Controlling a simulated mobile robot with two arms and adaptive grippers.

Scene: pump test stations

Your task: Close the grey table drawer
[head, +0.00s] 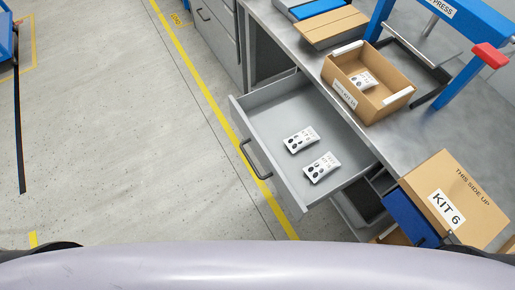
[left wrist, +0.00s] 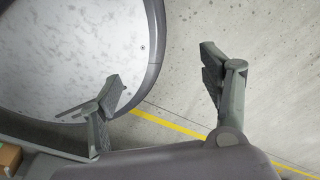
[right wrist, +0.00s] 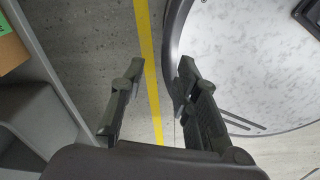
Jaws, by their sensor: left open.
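The grey table drawer (head: 235,117) is pulled well out from under the grey workbench in the head view. Its dark bar handle (head: 255,160) is on the front panel, facing left. Two white printed packets (head: 322,167) lie flat inside on the drawer floor. Neither gripper shows clearly in the head view. My left gripper (left wrist: 163,72) is open and empty in the left wrist view, above the floor and my own base. My right gripper (right wrist: 160,72) has its fingers apart with nothing between them. The drawer cannot be made out for certain in either wrist view.
On the workbench (head: 300,50) stand an open cardboard box (head: 345,95) with a packet inside, a blue press frame (head: 450,80) with a red handle, and a closed KIT 6 box (head: 470,190). Another drawer cabinet (head: 215,30) stands behind. The floor left of the drawer is clear.

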